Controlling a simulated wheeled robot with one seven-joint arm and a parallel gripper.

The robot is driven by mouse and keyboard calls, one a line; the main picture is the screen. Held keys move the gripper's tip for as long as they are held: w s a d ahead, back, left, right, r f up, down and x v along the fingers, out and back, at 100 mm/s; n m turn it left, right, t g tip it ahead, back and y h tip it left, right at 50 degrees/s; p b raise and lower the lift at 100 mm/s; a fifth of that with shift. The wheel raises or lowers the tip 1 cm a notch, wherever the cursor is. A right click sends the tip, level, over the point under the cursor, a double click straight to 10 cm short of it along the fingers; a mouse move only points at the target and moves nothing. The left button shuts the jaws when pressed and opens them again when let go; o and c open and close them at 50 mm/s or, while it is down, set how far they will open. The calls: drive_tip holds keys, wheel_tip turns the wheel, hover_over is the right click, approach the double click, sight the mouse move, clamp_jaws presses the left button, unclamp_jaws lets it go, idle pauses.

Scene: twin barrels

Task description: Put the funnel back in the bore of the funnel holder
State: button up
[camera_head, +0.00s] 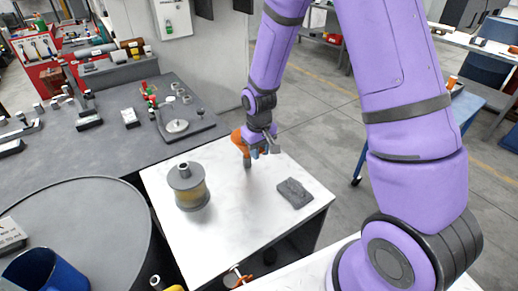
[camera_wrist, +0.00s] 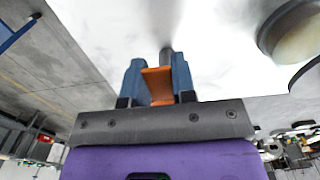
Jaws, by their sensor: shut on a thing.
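My gripper (camera_head: 256,149) is shut on an orange part of the funnel (camera_head: 238,138), above the white table top. In the wrist view, the orange piece (camera_wrist: 158,84) sits between the two blue fingers of my gripper (camera_wrist: 158,75). A grey stem (camera_head: 247,161) points down below the orange part; whether its tip touches the table I cannot tell. To the left, a grey-capped, amber-bodied cylinder (camera_head: 188,187) with a short neck on top stands upright, apart from the funnel. It may be the funnel holder; its bore is not clearly visible. It shows partly in the wrist view (camera_wrist: 296,34).
A dark grey folded cloth or pad (camera_head: 294,193) lies on the white table (camera_head: 240,215), right of the funnel. A large grey barrel top (camera_head: 100,215) with a blue cup (camera_head: 45,272) is at lower left. A grey bench with tools stands behind. The white table's front middle is clear.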

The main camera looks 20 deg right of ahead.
drive_tip(key=shift+f, duration=0.9)
drive_tip(key=o, duration=1)
wheel_tip(320, 180, up, 11)
drive_tip(key=shift+f, duration=0.1)
